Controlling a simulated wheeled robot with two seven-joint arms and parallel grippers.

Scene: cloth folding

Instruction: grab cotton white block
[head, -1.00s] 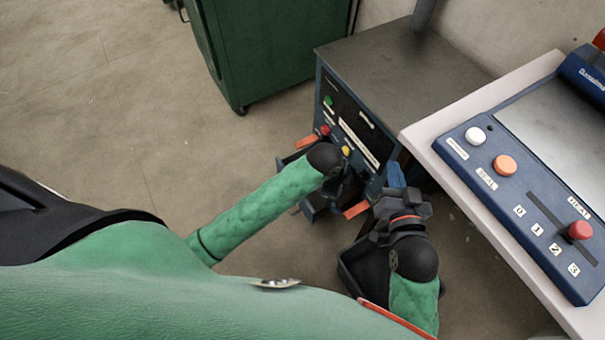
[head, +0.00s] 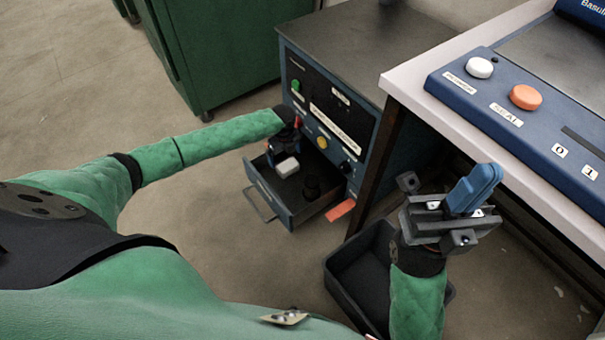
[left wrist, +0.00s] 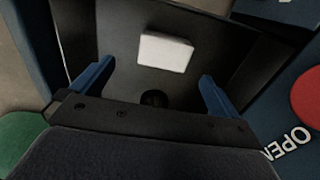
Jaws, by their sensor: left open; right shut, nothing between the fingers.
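The white block (head: 287,167) lies in the open dark drawer (head: 262,190) of the blue-and-black machine. It also shows in the left wrist view (left wrist: 166,52), a pale rectangle on the dark drawer floor. My left gripper (head: 284,152) is at the drawer, close to the block. In the left wrist view its blue fingers (left wrist: 157,72) are spread, with the block just ahead between their lines; they do not hold it. My right gripper (head: 484,180) is shut and empty, raised in front of the white table, its blue fingers together.
The machine (head: 335,115) stands behind the drawer, with buttons on its front. A dark open bin (head: 345,290) is on the floor by my right arm. The white table (head: 440,80) with a control panel (head: 545,120) is at right. A green container (head: 225,55) stands behind.

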